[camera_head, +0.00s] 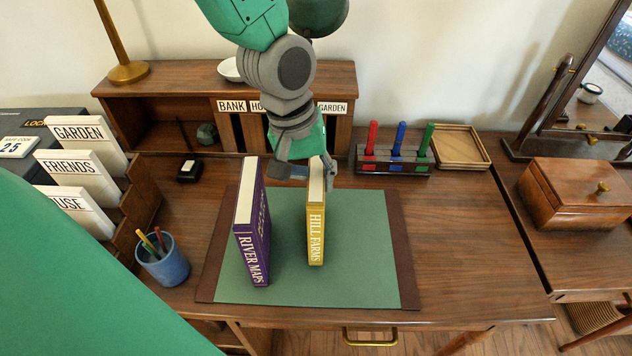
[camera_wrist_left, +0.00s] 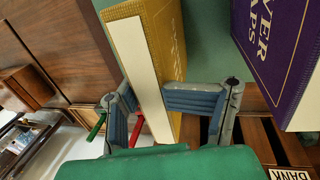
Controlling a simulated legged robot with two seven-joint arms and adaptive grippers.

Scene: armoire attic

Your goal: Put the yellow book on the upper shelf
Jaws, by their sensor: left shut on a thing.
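The yellow book (camera_head: 316,222), titled HILL FARMS, stands upright on the green desk mat (camera_head: 357,285). My left gripper (camera_head: 305,172) reaches down from above and is shut on the far end of the book. In the left wrist view the blue-grey fingers (camera_wrist_left: 160,105) press on both sides of the yellow book (camera_wrist_left: 150,40). The upper shelf (camera_head: 320,78) is probably the top of the wooden desk hutch at the back, which holds a white bowl (camera_head: 230,69). My right gripper does not show.
A purple book (camera_head: 254,225), RIVER MAPS, stands upright just left of the yellow one. A pen rack (camera_head: 394,160) and an empty wooden tray (camera_head: 459,146) are at the back right. A blue pencil cup (camera_head: 163,262) and a letter sorter (camera_head: 137,207) stand left.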

